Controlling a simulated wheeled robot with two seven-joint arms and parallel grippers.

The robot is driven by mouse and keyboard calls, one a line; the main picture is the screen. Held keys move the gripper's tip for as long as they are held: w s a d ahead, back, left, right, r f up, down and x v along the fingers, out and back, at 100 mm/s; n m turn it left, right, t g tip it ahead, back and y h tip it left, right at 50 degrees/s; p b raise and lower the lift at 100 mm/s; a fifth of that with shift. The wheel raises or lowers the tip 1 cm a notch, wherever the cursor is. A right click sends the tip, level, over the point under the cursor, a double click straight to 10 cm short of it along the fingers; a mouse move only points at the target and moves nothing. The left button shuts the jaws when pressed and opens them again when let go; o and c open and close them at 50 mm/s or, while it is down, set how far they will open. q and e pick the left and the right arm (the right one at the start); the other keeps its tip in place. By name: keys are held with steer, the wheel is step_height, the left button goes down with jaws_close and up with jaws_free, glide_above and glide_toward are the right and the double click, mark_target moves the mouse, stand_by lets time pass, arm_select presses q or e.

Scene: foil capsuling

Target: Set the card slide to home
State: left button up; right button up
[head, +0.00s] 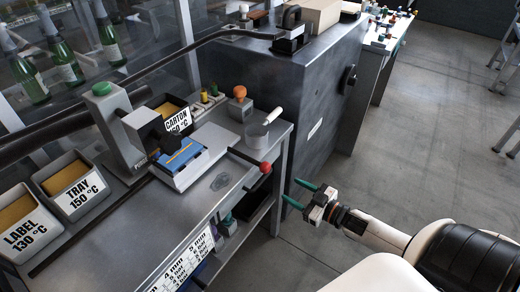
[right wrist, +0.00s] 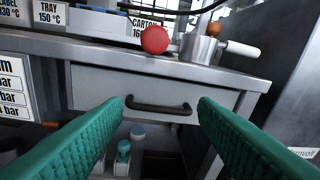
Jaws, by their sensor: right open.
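A white settings card (head: 185,265) with rows of mm and bar values hangs on the bench front in the head view; part of it shows at the left in the right wrist view (right wrist: 14,88). I cannot make out a slide marker on it. My right gripper (head: 290,190) is open and empty, in free air to the right of the bench. In the right wrist view its green fingers (right wrist: 160,104) are spread in front of a drawer with a dark handle (right wrist: 158,108), apparently not touching it. My left gripper is not in view.
A red ball knob (head: 265,168) sticks out at the bench edge, near a metal pot (head: 257,137) with a white handle. A press (head: 125,130) and labelled bins (head: 75,190) stand on the bench. A grey cabinet (head: 310,95) stands behind.

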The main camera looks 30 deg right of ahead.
steer(key=n+y, duration=0.1)
steer(key=y, duration=0.1)
glide_toward(257, 162)
steer(key=s+f, duration=0.1)
steer(key=s, duration=0.1)
steer(key=x, duration=0.7)
steer(key=p+x, duration=0.1)
steer(key=x, duration=0.3)
steer(key=shift+w+d+r, duration=0.1)
steer(key=shift+w+d, duration=0.15)
steer(key=shift+w, duration=0.25)
steer(key=shift+c, duration=0.2)
jaws_close()
